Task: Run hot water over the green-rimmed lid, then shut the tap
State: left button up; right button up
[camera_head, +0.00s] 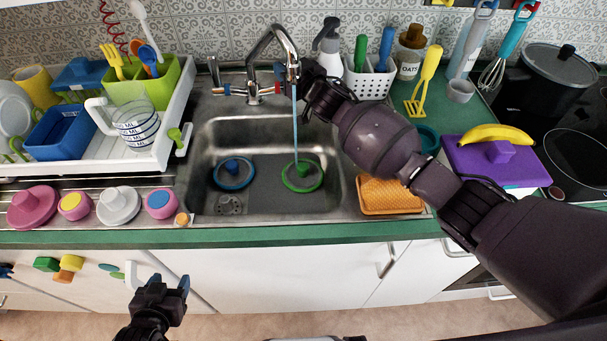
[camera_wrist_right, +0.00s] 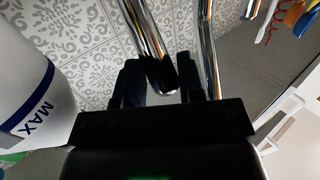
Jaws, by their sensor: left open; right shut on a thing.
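The green-rimmed lid (camera_head: 316,184) lies on the right side of the sink floor. The chrome tap (camera_head: 262,46) stands behind the sink, with a blue-marked lever at left and a red-marked one at right. A thin bluish stream of water (camera_head: 294,125) falls from the spout onto the green-rimmed lid. My left gripper (camera_head: 170,284) is open and empty in front of the cabinets, below the counter edge.
A blue-rimmed lid (camera_head: 233,184) lies left in the sink. A white rack (camera_head: 165,140) with dishes stands at left. An orange sponge (camera_head: 388,205) lies right of the sink.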

jog(key=shift+w+a, duration=0.2)
jog(key=shift+w, duration=0.15)
jog(key=shift+c, duration=0.2)
jog(key=shift+w+r+b, duration=0.25)
jog(key=shift+w+b, duration=0.15)
jog(key=shift+w, duration=0.6)
jog(key=shift+c, duration=0.2)
jog(key=shift+r, duration=0.1)
jog(key=o, duration=0.9)
jog(key=shift+d, duration=0.1)
